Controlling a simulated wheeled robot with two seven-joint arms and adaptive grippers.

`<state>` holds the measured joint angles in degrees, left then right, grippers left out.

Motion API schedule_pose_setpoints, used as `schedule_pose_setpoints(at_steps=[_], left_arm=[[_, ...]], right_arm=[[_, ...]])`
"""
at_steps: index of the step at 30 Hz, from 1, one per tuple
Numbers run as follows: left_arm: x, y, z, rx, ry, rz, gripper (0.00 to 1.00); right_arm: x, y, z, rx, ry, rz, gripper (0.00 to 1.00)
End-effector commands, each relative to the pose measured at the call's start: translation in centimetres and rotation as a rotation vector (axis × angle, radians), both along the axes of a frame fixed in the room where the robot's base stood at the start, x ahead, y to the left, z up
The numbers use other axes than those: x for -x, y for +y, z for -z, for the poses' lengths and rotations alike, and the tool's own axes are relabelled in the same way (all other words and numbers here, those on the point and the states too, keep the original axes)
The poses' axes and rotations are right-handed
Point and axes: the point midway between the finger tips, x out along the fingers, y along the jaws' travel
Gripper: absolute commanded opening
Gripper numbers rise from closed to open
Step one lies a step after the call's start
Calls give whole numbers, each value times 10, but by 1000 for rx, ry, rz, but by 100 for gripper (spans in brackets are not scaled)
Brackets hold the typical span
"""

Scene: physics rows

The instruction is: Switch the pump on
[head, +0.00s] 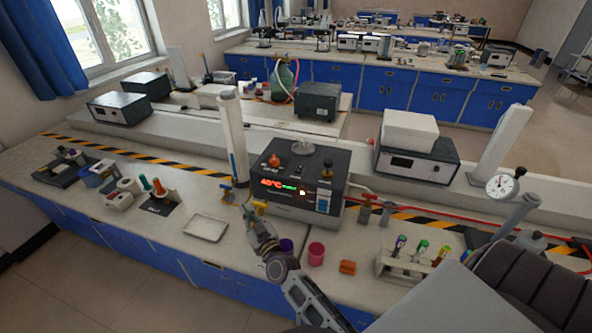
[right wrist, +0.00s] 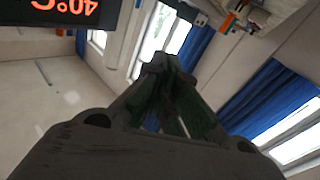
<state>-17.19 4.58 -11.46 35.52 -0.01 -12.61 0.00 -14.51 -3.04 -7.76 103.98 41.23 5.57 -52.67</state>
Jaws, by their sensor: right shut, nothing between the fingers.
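A dark box-shaped unit (head: 283,202) stands on the near bench. My right gripper (head: 247,211) is shut and empty, in front of the unit's lower left corner. It fills the middle of the right wrist view (right wrist: 165,65), with the red display (right wrist: 65,8) upside down at top left.
A metal tray (head: 205,227) lies left of my gripper. A pink cup (head: 316,253), an orange block (head: 347,267) and a tube rack (head: 398,268) stand to the right.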

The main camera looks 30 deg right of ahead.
Motion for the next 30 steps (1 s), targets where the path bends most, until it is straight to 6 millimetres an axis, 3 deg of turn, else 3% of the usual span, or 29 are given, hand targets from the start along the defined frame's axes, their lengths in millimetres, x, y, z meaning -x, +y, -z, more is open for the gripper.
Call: schedule_pose_setpoints(at_steps=[6, 15, 30], left_arm=[[0, 0, -2, 0, 0, 0, 77], [0, 0, -4, 0, 0, 0, 77], [0, 0, -8, 0, 0, 0, 77]], right_arm=[[-8, -24, -32, -7, -106, 135, 0], [-10, -62, -64, -16, -205, 351, 0], [8, -123, -84, -39, -227, 746, 0]])
